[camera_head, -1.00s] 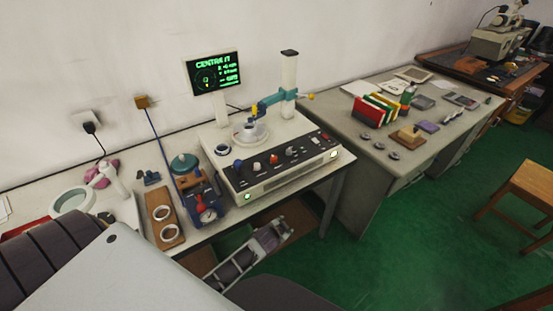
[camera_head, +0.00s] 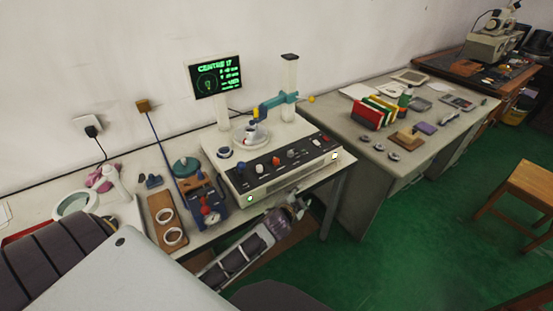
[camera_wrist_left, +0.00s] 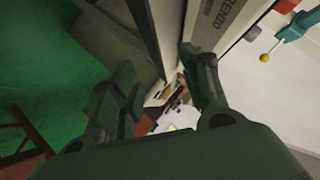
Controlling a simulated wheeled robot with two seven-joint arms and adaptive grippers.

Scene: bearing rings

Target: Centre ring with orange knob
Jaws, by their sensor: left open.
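The measuring instrument (camera_head: 285,178) stands on the left bench, with a round plate (camera_head: 250,134) on top under a teal arm (camera_head: 272,103). A pale ring seems to lie on the plate, too small to judge its centring. An orange-red knob (camera_head: 290,153) sits on the sloping front panel. My left gripper (camera_head: 298,207) is open and empty, below and in front of the instrument. Its fingers stand apart in the left wrist view (camera_wrist_left: 162,92). My right gripper is out of view.
A lit screen (camera_head: 216,76) reads "CENTRE" in green behind the instrument. Left of it stand a blue gauge device (camera_head: 208,205) and a wooden tray (camera_head: 162,200) with two white rings. The bench edge lies close to my left gripper. A second bench (camera_head: 350,130) stands right.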

